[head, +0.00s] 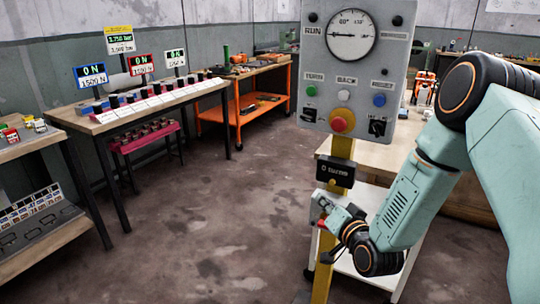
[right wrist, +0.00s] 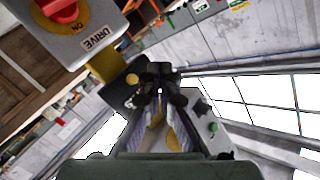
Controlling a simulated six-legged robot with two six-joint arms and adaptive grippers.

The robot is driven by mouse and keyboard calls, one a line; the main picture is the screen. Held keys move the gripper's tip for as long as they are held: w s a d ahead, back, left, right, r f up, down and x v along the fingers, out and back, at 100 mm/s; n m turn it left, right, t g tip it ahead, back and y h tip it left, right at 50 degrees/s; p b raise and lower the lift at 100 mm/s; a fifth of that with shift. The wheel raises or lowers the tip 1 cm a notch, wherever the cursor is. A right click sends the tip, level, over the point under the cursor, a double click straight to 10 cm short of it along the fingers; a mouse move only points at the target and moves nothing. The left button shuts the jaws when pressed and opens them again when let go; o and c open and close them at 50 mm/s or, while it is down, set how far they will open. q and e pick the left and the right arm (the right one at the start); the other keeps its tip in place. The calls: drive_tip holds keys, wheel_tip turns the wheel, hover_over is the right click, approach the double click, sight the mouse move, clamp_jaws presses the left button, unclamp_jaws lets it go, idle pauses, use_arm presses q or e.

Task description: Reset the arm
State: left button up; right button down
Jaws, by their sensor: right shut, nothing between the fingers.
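My right arm (head: 405,205) comes in from the right in the head view and bends down to the yellow post. My right gripper (head: 325,222) is at the lower grey switch box on that post; it looks small and partly hidden by its own wrist. In the right wrist view, the gripper (right wrist: 160,85) is shut with nothing between its fingertips. The grey switch box (right wrist: 85,30), marked DRIVE and ON with a red rotary knob (right wrist: 62,12), lies at the upper left, beside the fingers. Contact cannot be told. My left gripper is not in view.
A grey control panel (head: 357,60) with a dial, several buttons and a red knob (head: 342,121) tops the yellow post (head: 343,150). A black turns counter (head: 336,171) sits below it. A white trolley (head: 372,200) stands behind. The floor (head: 200,240) to the left is clear.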

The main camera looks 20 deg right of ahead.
drive_tip(key=s+a+f+n+g+y, duration=0.1)
drive_tip(key=s+a+f+n+g, duration=0.2)
drive_tip(key=s+f, duration=0.35)
drive_tip(key=s+a+f+n+g+y, duration=0.1)
drive_tip(key=s+a+f+g, duration=0.35)
drive_tip(key=s+f, duration=0.2)
drive_tip(key=s+a+f+n+g, duration=0.1)
drive_tip(key=s+f+g, duration=0.1)
drive_tip(key=s, duration=0.6)
drive_tip(key=s+a+f+n+g, duration=0.1)
drive_tip(key=s+a+f+g, duration=0.1)
drive_tip(key=s, duration=0.7)
drive_tip(key=s+a+f+n+g, duration=0.1)
drive_tip(key=s+f+g, duration=0.3)
drive_tip(key=s, duration=0.4)
drive_tip(key=shift+s+a+f+n+g+h, duration=0.15)
drive_tip(key=shift+a+f+n+g+h, duration=0.05)
drive_tip(key=shift+a+n+g+h, duration=0.2)
